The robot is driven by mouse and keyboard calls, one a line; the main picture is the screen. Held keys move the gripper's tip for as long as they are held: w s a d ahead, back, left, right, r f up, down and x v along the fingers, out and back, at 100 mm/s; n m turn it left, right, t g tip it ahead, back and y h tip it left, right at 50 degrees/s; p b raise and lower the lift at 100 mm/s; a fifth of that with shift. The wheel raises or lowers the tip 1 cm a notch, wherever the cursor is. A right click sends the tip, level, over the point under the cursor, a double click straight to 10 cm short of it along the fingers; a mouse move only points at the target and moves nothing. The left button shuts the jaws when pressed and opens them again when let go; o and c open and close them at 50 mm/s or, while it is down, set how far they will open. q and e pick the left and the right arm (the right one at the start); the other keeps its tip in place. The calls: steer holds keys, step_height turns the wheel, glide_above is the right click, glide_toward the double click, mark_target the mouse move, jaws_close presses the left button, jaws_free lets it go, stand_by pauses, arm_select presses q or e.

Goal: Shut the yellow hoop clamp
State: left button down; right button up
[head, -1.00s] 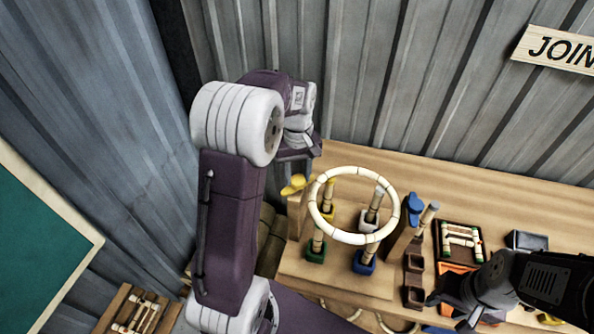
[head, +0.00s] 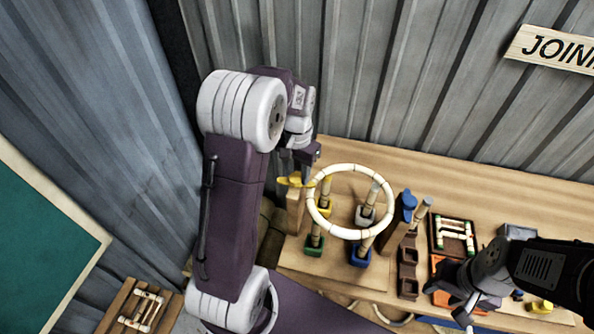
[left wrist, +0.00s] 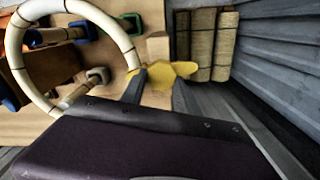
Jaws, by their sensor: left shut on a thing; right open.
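The yellow hoop clamp (head: 291,181) sits on a wooden post (head: 295,210) at the left edge of the hoop. The pale segmented hoop (head: 352,235) lies level over several upright pegs in coloured bases. My left gripper (head: 299,173) is at the yellow clamp, pointing down. In the left wrist view its fingers (left wrist: 158,88) are on either side of the yellow clamp (left wrist: 178,70), shut on it. My right gripper (head: 462,305) is open and empty at the lower right.
A blue clamp (head: 409,203) stands on a post right of the hoop. A dark tray (head: 434,240) with bamboo pieces and small brown boxes (head: 408,270) lie further right. Rolls (left wrist: 203,45) stand beside the yellow clamp. A corrugated wall (head: 440,90) closes the back.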

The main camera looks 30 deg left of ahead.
mark_target(298, 176)
arm_select(q)
steer(key=shift+w+r+m, duration=0.1)
steer(key=shift+m, duration=0.4)
steer(key=c, duration=0.9)
jaws_free()
step_height(298, 176, up, 9)
steer(key=b, duration=0.1)
